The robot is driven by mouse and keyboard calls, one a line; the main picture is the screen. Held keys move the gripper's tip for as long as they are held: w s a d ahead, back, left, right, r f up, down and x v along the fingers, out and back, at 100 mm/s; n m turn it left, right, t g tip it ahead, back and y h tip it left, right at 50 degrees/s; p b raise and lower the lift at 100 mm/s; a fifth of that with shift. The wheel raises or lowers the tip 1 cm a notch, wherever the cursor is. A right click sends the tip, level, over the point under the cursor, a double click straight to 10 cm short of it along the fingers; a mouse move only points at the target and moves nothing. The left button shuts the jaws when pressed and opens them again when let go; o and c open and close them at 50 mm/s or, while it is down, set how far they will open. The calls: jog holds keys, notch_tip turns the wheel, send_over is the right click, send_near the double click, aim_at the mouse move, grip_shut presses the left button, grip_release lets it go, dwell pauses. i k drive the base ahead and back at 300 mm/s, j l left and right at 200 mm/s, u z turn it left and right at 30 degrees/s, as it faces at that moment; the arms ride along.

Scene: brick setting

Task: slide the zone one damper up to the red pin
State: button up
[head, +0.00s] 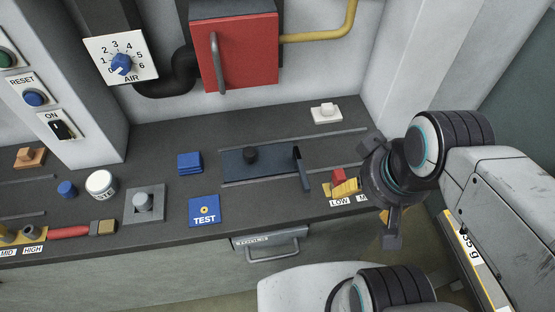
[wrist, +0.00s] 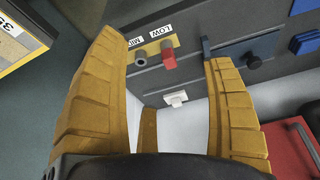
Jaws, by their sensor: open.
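A dark blue-grey sliding plate (head: 272,161) with a round black knob (head: 250,154) and an upright dark tab (head: 301,170) at its right end lies between two rails on the bench. I take it for the damper; no zone label is readable. A red pin (head: 339,176) stands on a yellow strip by the LOW label, right of the tab and apart from it. My gripper (head: 378,192) is open and empty, right of the strip. In the wrist view, the red pin (wrist: 169,59) and tab (wrist: 206,48) show between or beside my gripper's fingers (wrist: 160,52).
A grey pin (wrist: 141,58) stands beside the red one. A white switch (head: 326,112) sits behind the rails. Blue blocks (head: 190,163) and a TEST block (head: 204,211) lie left of the plate. A drawer handle (head: 272,249) projects below the bench edge. A red box (head: 236,50) hangs behind.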

aim_at(250, 162)
jog(key=j, duration=0.6)
jog(key=k+j+z, duration=0.1)
jog(key=j, duration=0.45)
jog(key=k+j, duration=0.1)
jog(key=j, duration=0.5)
